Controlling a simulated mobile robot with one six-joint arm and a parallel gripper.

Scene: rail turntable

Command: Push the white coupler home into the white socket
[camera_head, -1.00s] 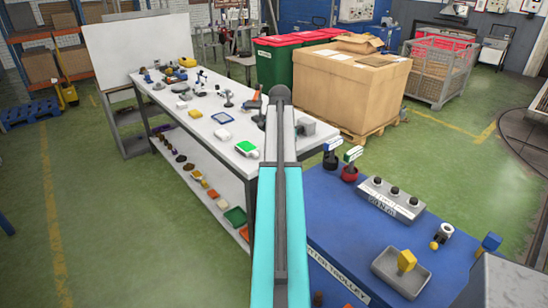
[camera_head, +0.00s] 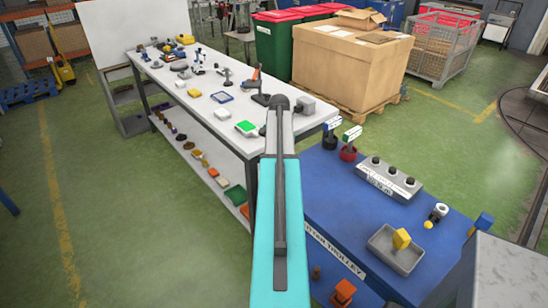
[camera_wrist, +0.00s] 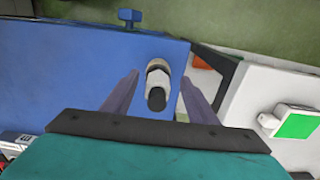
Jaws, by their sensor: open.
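My gripper (camera_wrist: 160,77) is open in the wrist view, its two grey fingers reaching over the blue trolley. Between them, with a gap on each side, is a white cylindrical part (camera_wrist: 158,66) with a black end. I cannot tell whether this is the white coupler, the socket or both together. In the head view my arm hides the gripper and this part. Another white round fitting (camera_head: 441,209) with a dark centre stands on the trolley at the right, beside a yellow ball.
The blue trolley (camera_head: 335,205) carries a grey box with black knobs (camera_head: 388,178), a grey tray (camera_head: 378,243) with a yellow block and small signs on pots (camera_head: 350,142). A white table (camera_head: 190,105) with many small items stands left. A cardboard box (camera_head: 350,68) is behind.

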